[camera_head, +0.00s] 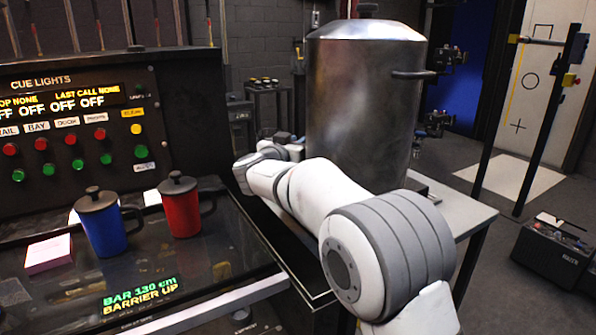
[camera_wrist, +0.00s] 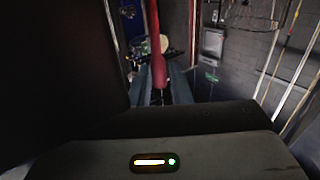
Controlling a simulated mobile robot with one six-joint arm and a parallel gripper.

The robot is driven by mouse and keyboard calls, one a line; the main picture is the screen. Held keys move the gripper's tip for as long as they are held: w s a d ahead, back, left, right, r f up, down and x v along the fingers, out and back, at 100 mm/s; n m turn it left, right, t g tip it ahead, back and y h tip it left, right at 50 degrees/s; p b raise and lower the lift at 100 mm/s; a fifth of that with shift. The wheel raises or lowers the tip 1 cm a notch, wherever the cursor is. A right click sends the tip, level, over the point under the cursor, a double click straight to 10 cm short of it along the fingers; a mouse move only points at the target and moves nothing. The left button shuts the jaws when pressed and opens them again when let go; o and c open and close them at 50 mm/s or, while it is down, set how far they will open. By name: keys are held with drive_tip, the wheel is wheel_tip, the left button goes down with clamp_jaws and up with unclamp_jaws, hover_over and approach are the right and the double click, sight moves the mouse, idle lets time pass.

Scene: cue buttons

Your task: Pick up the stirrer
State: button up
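A long red rod with a thicker rounded end, which looks like the stirrer (camera_wrist: 158,72), stands upright in the wrist view. Its thick end appears between the two grey fingers of my gripper (camera_wrist: 160,86). The fingers are apart, one on each side of it. I cannot tell whether they touch it or whether it lies beyond them. In the head view my gripper (camera_head: 283,139) is small and partly hidden by my own arm, just left of the large metal urn (camera_head: 350,110). I cannot make out the stirrer in the head view.
A blue mug (camera_head: 103,232) and a red mug (camera_head: 181,212), both lidded, stand on the dark desk left of my arm. A pink block (camera_head: 48,254) lies near them. The cue-light panel (camera_head: 75,125) rises behind. A black box (camera_head: 553,253) sits on the floor at right.

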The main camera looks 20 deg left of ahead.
clamp_jaws()
